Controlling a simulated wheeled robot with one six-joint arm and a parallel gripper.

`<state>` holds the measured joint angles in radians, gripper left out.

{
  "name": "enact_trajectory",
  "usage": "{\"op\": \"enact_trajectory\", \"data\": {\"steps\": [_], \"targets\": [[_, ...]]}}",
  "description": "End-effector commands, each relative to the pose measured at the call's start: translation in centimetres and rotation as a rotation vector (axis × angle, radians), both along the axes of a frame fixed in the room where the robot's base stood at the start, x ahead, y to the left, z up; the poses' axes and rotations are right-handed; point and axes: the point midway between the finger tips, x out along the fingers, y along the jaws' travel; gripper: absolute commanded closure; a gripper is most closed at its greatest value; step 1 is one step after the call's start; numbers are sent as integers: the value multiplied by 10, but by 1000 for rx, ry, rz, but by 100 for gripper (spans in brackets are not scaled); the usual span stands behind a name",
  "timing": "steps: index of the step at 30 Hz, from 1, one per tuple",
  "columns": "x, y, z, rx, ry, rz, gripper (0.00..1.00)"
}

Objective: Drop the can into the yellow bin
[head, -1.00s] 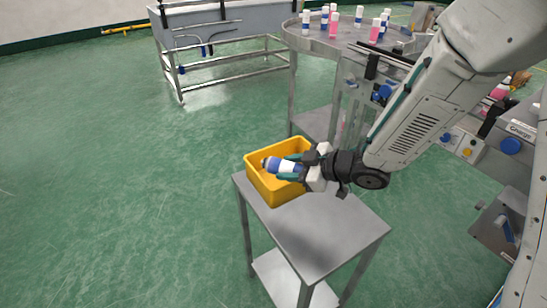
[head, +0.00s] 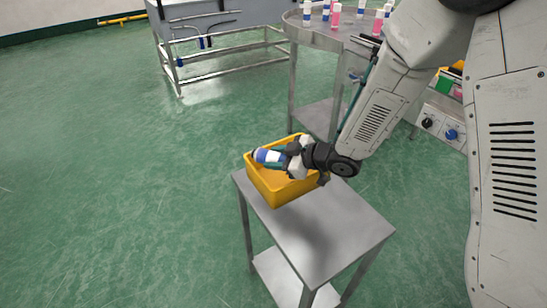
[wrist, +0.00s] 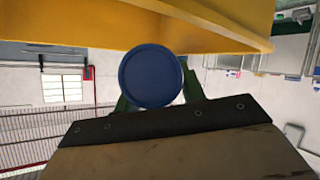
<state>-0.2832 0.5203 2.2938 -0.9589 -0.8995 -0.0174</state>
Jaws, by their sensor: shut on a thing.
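The can (head: 268,156) is blue and white and lies tilted on its side in my gripper (head: 280,157). In the wrist view its round blue end (wrist: 151,76) faces the camera, between the green fingers. My gripper is shut on the can and holds it over the yellow bin (head: 276,197). The bin's wall also shows in the wrist view (wrist: 70,25), close to the can. The inside of the bin is partly hidden by my gripper and the can.
The bin stands on the far end of a small grey metal table (head: 320,235); the table's near part is bare. A round steel table (head: 345,42) with several blue, white and pink cans is behind. A steel basin stand (head: 215,30) is at the back left.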

Motion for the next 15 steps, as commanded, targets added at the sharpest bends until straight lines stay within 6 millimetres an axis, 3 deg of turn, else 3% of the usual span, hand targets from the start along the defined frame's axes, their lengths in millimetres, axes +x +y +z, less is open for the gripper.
{"op": "enact_trajectory", "data": {"steps": [15], "targets": [[-2, 3, -12, 1, 0, 6, 83]]}}
